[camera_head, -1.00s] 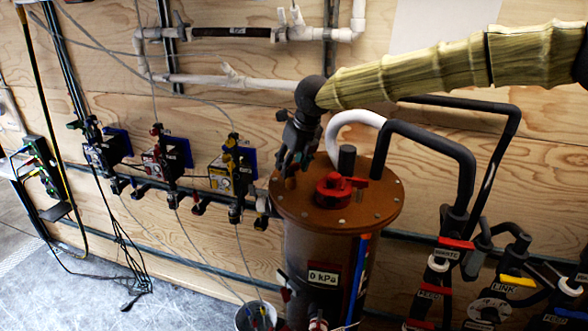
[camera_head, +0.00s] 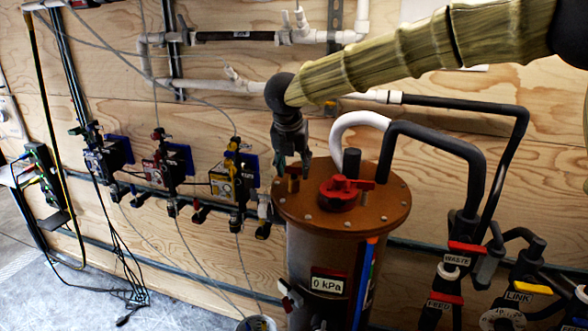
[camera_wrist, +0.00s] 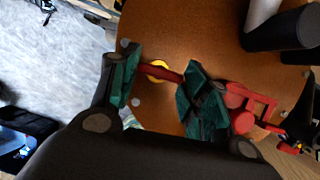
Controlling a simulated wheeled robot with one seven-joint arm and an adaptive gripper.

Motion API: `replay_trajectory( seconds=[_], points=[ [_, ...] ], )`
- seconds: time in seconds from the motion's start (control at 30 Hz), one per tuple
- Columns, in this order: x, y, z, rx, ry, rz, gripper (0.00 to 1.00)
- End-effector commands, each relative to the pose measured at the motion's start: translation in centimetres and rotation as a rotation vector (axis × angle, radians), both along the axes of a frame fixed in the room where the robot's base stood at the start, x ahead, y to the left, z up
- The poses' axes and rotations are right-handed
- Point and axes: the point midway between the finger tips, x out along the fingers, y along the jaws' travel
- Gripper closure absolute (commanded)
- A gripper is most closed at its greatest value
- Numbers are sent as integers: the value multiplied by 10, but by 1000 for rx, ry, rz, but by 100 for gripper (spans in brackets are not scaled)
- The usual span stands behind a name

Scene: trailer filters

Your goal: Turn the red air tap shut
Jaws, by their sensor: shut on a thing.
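The red air tap (camera_wrist: 172,76) is a small red bar handle with a yellow ring (camera_wrist: 154,69), on the brown round lid (camera_wrist: 180,30) of a tank. My gripper (camera_wrist: 158,84) has its dark green fingers at the two ends of the bar and is shut on it. In the head view my gripper (camera_head: 293,168) points down at the left part of the lid (camera_head: 385,207), and only a little of the tap (camera_head: 293,184) shows under it. How far the tap is turned is hard to tell.
A larger red knob (camera_head: 347,192) stands right of my gripper on the lid; it also shows in the wrist view (camera_wrist: 245,108). A black post (camera_head: 352,162) and black and white hoses (camera_head: 415,135) rise behind. Several valves hang on the wooden wall to the left.

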Motion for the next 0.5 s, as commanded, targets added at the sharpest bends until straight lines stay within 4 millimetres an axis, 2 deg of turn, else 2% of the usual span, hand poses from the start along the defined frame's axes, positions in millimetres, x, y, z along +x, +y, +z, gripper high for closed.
replay_trajectory(
  seconds=[0.5],
  points=[
    [1, -1, 0, 0, -1, -53, 78]
  ],
)
